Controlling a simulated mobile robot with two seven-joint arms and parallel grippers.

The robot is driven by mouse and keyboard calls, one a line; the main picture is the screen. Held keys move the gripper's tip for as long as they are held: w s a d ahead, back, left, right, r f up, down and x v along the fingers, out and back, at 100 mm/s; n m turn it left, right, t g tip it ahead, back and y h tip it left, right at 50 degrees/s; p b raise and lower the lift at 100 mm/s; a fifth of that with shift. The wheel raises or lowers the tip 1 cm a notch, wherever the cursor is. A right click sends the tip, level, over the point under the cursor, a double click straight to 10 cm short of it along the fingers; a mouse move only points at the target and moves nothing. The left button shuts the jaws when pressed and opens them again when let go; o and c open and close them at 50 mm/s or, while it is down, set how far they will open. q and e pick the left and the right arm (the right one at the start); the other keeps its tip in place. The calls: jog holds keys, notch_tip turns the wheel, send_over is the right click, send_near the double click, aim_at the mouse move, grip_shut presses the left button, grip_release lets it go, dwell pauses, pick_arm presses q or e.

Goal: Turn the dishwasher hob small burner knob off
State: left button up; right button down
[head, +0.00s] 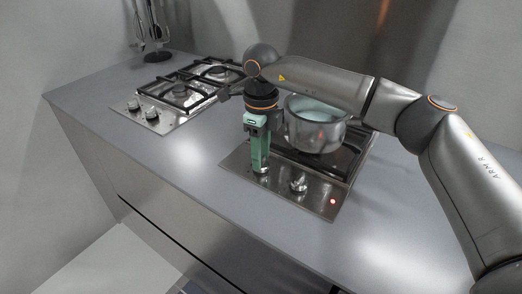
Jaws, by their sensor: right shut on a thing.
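My right gripper (260,168) points down onto the left knob at the front of the near hob (318,190). It is shut on that knob, and its fingers hide most of it. A second knob (298,184) stands free to the right of the gripper. A small red light (333,201) glows on the panel further right. I cannot tell from markings which knob belongs to the small burner. My left gripper is not in view.
A metal pot (315,128) stands on the near hob, close behind my right gripper and under my arm. A gas hob (185,92) with black grates and two knobs is at the left. A utensil stand (153,35) is at the back. The grey counter (190,155) between the hobs is clear.

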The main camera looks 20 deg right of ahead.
jog(key=shift+m, duration=0.8)
jog(key=shift+c, duration=2)
grip_release()
notch_tip(320, 180, up, 12)
jog(key=shift+r+p, duration=0.25)
jog(key=shift+p, duration=0.1)
